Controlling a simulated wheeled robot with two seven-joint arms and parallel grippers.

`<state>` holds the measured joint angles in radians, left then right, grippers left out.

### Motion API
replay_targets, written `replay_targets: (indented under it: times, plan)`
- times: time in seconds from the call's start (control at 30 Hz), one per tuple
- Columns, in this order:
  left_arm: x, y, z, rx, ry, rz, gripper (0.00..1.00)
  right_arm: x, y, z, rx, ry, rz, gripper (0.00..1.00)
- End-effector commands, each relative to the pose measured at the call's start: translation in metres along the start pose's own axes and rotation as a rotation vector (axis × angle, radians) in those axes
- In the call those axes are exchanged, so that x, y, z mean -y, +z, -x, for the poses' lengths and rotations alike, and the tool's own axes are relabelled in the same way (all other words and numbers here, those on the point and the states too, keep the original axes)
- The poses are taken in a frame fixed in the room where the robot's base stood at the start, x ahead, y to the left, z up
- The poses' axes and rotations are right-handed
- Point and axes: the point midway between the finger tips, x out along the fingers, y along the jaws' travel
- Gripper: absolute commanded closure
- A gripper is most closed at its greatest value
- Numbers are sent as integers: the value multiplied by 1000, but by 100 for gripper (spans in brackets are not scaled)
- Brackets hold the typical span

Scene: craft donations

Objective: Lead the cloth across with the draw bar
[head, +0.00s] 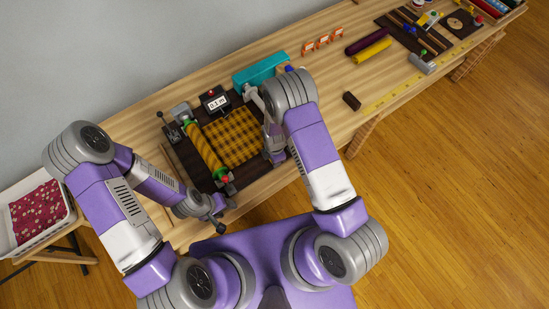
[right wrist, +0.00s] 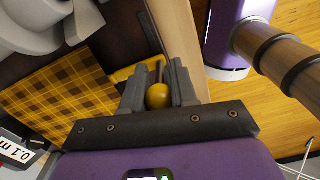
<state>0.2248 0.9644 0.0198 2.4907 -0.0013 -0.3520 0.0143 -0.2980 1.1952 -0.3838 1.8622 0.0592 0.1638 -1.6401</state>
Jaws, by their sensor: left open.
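The yellow and dark plaid cloth (head: 236,136) lies flat on a dark board, running from a plaid roll (head: 205,150) on its left. In the right wrist view the cloth (right wrist: 50,95) is at the left, and the yellow draw bar (right wrist: 123,74) lies along its edge. The bar's yellow knob (right wrist: 158,96) sits between the fingers of my right gripper (right wrist: 159,88), which look closed on it. In the head view my right gripper (head: 273,152) is at the cloth's right end, partly hidden by my arm. My left gripper (head: 217,216) is open and empty near the board's front edge, below the roll.
A small display (head: 215,101) and a teal box (head: 260,70) stand behind the cloth. A white basket (head: 37,228) with red cloth stands at the left.

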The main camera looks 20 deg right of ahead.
Motion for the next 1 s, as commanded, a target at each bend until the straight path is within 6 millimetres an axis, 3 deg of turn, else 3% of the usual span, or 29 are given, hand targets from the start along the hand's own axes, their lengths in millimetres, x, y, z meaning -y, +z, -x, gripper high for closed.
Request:
replay_targets:
  times: [0.13, 0.37, 0.7, 0.97, 1.0]
  plan:
    - [0, 0, 0, 0, 0, 0, 48, -1, 0, 1, 0, 2, 0, 100]
    - [0, 0, -1, 0, 0, 0, 48, -2, 2, 1, 0, 3, -2, 100]
    - [6, -1, -17, 0, 0, 0, 48, -12, 48, 1, 1, 6, -4, 100]
    - [6, -1, -16, 0, 0, 0, 48, -12, 51, 2, 5, 7, -4, 100]
    - [6, -1, -16, 0, 0, 0, 48, -12, 52, 2, 6, 7, -4, 71]
